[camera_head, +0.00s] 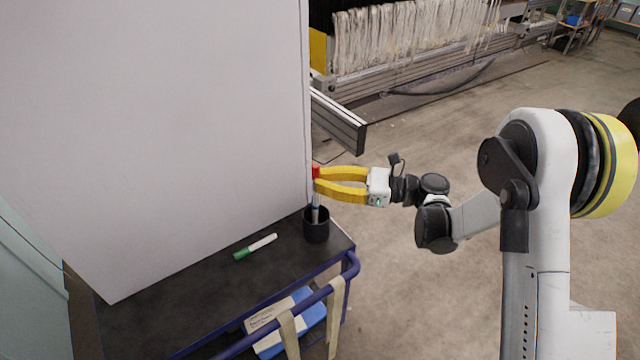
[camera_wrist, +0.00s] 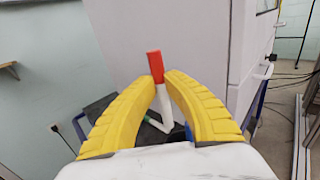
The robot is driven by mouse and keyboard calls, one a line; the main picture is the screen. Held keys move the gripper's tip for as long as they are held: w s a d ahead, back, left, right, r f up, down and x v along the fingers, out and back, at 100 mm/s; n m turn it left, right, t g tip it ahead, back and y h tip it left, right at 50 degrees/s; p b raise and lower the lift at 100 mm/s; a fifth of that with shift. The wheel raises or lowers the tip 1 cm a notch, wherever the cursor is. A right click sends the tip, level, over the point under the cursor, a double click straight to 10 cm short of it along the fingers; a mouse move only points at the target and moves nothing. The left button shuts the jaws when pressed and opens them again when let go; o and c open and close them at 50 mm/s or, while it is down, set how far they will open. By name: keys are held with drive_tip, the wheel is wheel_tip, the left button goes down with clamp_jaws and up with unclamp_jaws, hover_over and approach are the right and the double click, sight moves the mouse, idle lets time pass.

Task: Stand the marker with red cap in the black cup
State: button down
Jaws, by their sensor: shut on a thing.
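The marker with red cap (camera_head: 316,200) is upright, red cap at the top, in the head view. Its lower end reaches the black cup (camera_head: 316,229), which stands near the right corner of the dark cart top. My yellow gripper (camera_head: 317,181) is shut on the marker near its cap, above the cup rim. In the wrist view the red cap and white body (camera_wrist: 158,82) show between the fingertips of my gripper (camera_wrist: 160,84). The marker's bottom is hidden by the cup, so I cannot tell how deep it sits.
A marker with a green end (camera_head: 256,247) lies on the cart top (camera_head: 190,292), left of the cup. A large pale panel (camera_head: 160,130) rises behind them. A blue rail (camera_head: 300,303) runs along the cart's front edge. Below it is a blue and white box (camera_head: 284,322).

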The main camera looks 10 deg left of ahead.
drive_tip(key=shift+f+b, duration=1)
drive_tip(key=shift+f, duration=3.65)
drive_tip(key=c, duration=1.5)
unclamp_jaws()
drive_tip(key=shift+o, duration=0.2)
drive_tip(key=d, duration=1.2)
drive_tip(key=shift+w, duration=0.45)
